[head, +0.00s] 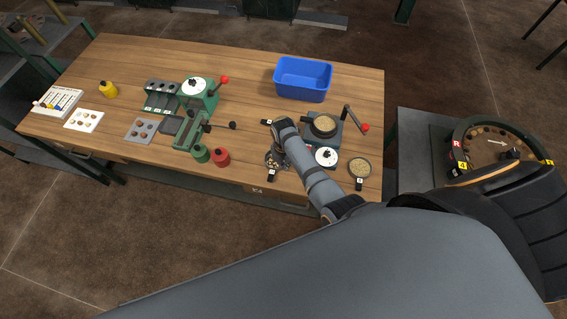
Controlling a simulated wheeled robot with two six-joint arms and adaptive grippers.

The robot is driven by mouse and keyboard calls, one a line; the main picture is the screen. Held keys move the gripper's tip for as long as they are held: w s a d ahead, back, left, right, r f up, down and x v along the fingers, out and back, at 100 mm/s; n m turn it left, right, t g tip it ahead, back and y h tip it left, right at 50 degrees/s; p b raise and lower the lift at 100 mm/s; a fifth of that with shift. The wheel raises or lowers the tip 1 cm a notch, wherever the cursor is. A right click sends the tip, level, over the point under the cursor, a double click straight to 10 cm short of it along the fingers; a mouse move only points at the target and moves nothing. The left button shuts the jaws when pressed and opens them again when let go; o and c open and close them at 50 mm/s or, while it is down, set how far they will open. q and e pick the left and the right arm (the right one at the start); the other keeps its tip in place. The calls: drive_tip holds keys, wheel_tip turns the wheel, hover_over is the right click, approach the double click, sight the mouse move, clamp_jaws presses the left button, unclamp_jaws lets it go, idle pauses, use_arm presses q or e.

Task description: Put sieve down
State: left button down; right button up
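Several round, shallow, sieve-like pans are at the right end of the wooden table in the head view. One pan (360,168) with pale contents stands near the front right, with a black labelled tag below it. Another pan (323,125) sits on a grey cranked device (328,139). A third pan (272,163) with pale pieces is partly hidden by my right wrist. My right gripper (277,152) is low over or beside this third pan. Its fingers are too small and covered to tell whether they grip anything. My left gripper is out of view.
A blue bin (303,79) stands at the back. A green machine (198,95) with a red-knobbed lever, green and red cups (221,157) and a green scale-like stand (190,138) are left of my arm. A round drum (490,146) stands right of the table.

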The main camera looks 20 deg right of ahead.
drive_tip(key=shift+o, duration=1)
drive_tip(key=shift+a, duration=0.1)
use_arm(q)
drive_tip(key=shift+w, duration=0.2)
use_arm(e)
drive_tip(key=shift+r, duration=0.15)
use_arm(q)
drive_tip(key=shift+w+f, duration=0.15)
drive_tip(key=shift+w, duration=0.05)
use_arm(e)
wheel_tip(320, 180, up, 12)
drive_tip(key=shift+r, duration=0.1)
